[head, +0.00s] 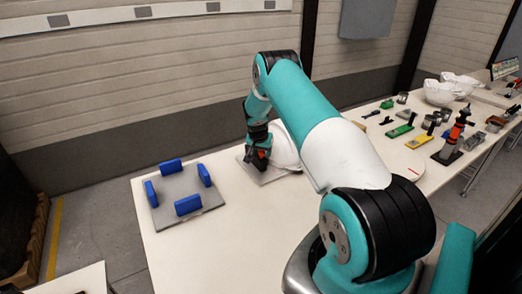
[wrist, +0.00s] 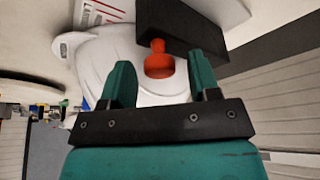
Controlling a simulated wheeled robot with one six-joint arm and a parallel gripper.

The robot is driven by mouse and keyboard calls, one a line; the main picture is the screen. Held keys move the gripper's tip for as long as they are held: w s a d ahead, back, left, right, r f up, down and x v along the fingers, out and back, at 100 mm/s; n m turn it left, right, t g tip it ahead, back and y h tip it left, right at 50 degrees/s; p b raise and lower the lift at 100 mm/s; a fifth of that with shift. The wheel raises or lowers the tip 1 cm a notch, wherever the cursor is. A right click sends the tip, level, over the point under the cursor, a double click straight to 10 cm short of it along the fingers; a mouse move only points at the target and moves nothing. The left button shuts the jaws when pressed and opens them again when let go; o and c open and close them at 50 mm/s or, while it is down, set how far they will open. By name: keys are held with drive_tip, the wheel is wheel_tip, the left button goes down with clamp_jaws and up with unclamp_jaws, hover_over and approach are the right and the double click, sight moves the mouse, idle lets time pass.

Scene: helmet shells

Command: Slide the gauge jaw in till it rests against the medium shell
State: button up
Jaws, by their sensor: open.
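The white helmet shell (head: 285,148) sits on the table, partly hidden behind my arm. In the wrist view the shell (wrist: 140,75) lies beyond my fingers. The gauge jaw is a dark block (wrist: 185,28) with an orange knob (wrist: 158,62); it stands close beside the shell. I cannot tell whether block and shell touch. My gripper (wrist: 160,64) is open, with its two green fingers on either side of the knob and gaps showing. In the head view my gripper (head: 257,155) is low over the grey gauge plate (head: 268,177).
A grey plate with several blue blocks (head: 188,205) lies at the table's left. Tools (head: 405,128) and a red-black stand (head: 455,138) are on the right, with white shells (head: 440,92) farther back. The table front (head: 230,245) is clear. A printed card (wrist: 105,12) lies near the shell.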

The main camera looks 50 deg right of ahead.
clamp_jaws()
drive_tip(key=d+b, duration=0.2)
drive_tip(key=shift+s+d, duration=0.4)
unclamp_jaws()
drive_tip(key=shift+a, duration=0.1)
drive_tip(key=shift+r, duration=0.15)
drive_tip(key=b+v, duration=0.4)
drive_tip(key=v, duration=1.3)
drive_tip(key=shift+s+r, duration=0.1)
